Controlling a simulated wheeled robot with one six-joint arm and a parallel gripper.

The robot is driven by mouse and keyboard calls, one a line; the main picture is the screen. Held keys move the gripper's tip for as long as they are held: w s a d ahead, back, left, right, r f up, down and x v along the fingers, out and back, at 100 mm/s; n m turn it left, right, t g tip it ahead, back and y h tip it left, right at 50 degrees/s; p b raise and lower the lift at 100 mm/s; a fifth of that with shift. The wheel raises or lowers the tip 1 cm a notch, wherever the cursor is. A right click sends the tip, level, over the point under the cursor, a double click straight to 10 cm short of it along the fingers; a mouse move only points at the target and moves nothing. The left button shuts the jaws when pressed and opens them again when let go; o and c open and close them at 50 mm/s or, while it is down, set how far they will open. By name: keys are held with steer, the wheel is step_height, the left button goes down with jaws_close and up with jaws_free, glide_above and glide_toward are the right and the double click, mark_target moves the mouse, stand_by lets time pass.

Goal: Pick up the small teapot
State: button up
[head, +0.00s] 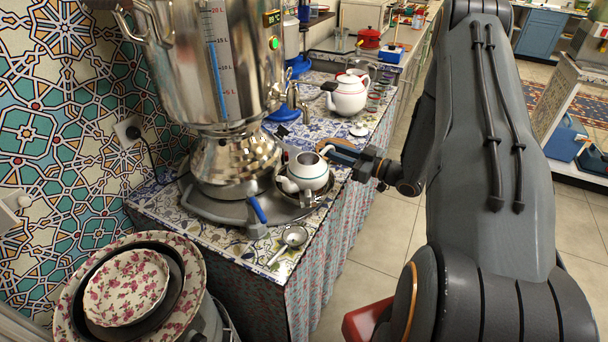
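My gripper (331,152) reaches in from the right, at the handle side of the small teapot. The fingertips overlap the handle in the picture. Whether they are open or shut on it is too small to tell.
The large steel samovar (214,62) stands close at left, with its tap (293,98) above the teapot. A larger white teapot (349,97) and small glasses are behind. A strainer (293,237) lies in front. Flowered plates (126,287) are at lower left.

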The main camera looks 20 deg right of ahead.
steer(key=x, duration=0.3)
steer(key=shift+w+a+p, duration=0.2)
steer(key=shift+p, duration=0.15)
jaws_close()
steer(key=shift+r, duration=0.15)
